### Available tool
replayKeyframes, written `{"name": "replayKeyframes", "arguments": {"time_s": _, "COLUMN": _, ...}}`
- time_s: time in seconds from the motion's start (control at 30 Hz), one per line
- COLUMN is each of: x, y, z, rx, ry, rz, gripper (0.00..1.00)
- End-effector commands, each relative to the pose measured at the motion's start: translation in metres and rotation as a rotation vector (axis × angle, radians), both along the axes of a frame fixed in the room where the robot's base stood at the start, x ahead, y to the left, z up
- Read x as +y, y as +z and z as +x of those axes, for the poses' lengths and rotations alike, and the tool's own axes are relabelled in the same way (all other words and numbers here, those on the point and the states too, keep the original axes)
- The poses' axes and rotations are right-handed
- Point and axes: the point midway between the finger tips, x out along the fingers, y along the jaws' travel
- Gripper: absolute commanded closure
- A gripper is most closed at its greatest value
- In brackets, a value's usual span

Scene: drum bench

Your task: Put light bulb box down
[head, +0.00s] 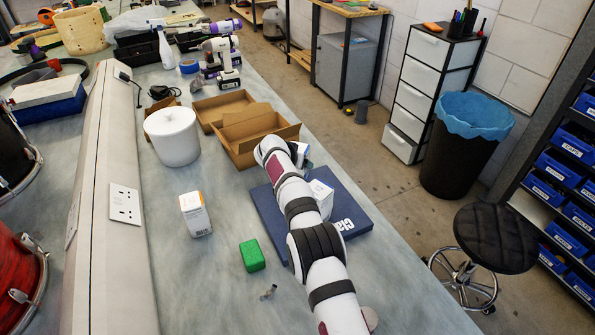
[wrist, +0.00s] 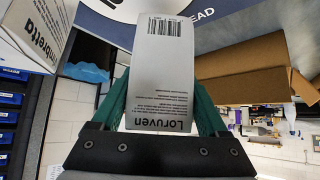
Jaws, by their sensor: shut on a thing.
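The light bulb box (wrist: 163,75), pale with a barcode and "Loruven" lettering, fills the middle of the wrist view. My gripper (wrist: 160,100) is shut on it, with a green finger along each side. In the head view part of a white box (head: 303,152) shows beside my wrist, above the far part of the blue mat (head: 353,222); this appears to be the held box. My arm hides most of it and the fingers. In the wrist view the box's far end overlaps the mat (wrist: 225,35); I cannot tell whether it touches.
Another white box (head: 321,195) stands on the mat beside my arm; it shows in the wrist view (wrist: 35,35). An open cardboard box (head: 245,135) is close on the other side. A white tub (head: 173,137), white carton (head: 195,214) and green block (head: 252,256) stand left.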

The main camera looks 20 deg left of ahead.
Motion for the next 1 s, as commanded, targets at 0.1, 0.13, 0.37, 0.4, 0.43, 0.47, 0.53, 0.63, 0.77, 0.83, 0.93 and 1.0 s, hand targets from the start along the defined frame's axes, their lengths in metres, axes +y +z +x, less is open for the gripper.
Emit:
{"name": "replayKeyframes", "arguments": {"time_s": 0.1, "x": -0.001, "y": -0.024, "z": 0.000, "rx": 0.002, "ry": 0.001, "rz": -0.002, "gripper": 0.78}}
{"name": "replayKeyframes", "arguments": {"time_s": 0.13, "x": -0.001, "y": -0.029, "z": 0.000, "rx": 0.002, "ry": 0.001, "rz": -0.002, "gripper": 0.78}}
{"name": "replayKeyframes", "arguments": {"time_s": 0.37, "x": 0.000, "y": -0.031, "z": 0.000, "rx": 0.000, "ry": 0.001, "rz": 0.001, "gripper": 0.78}}
{"name": "replayKeyframes", "arguments": {"time_s": 0.4, "x": 0.000, "y": -0.032, "z": 0.000, "rx": 0.000, "ry": 0.001, "rz": 0.001, "gripper": 0.78}}
{"name": "replayKeyframes", "arguments": {"time_s": 0.43, "x": 0.000, "y": -0.033, "z": 0.000, "rx": 0.000, "ry": 0.001, "rz": 0.001, "gripper": 0.78}}
{"name": "replayKeyframes", "arguments": {"time_s": 0.47, "x": 0.000, "y": -0.033, "z": 0.000, "rx": 0.000, "ry": 0.001, "rz": 0.001, "gripper": 0.78}}
{"name": "replayKeyframes", "arguments": {"time_s": 0.53, "x": 0.000, "y": -0.033, "z": 0.000, "rx": -0.001, "ry": 0.000, "rz": 0.001, "gripper": 0.11}}
{"name": "replayKeyframes", "arguments": {"time_s": 0.63, "x": 0.000, "y": -0.033, "z": 0.000, "rx": 0.000, "ry": 0.001, "rz": 0.001, "gripper": 0.00}}
{"name": "replayKeyframes", "arguments": {"time_s": 0.77, "x": 0.000, "y": -0.033, "z": 0.000, "rx": 0.000, "ry": 0.001, "rz": 0.001, "gripper": 0.00}}
{"name": "replayKeyframes", "arguments": {"time_s": 0.83, "x": 0.000, "y": -0.032, "z": 0.000, "rx": 0.000, "ry": 0.001, "rz": 0.001, "gripper": 0.00}}
{"name": "replayKeyframes", "arguments": {"time_s": 0.93, "x": 0.000, "y": -0.026, "z": -0.002, "rx": -0.001, "ry": 0.001, "rz": 0.001, "gripper": 0.00}}
{"name": "replayKeyframes", "arguments": {"time_s": 1.0, "x": 0.000, "y": -0.020, "z": -0.007, "rx": -0.002, "ry": 0.001, "rz": 0.000, "gripper": 0.00}}
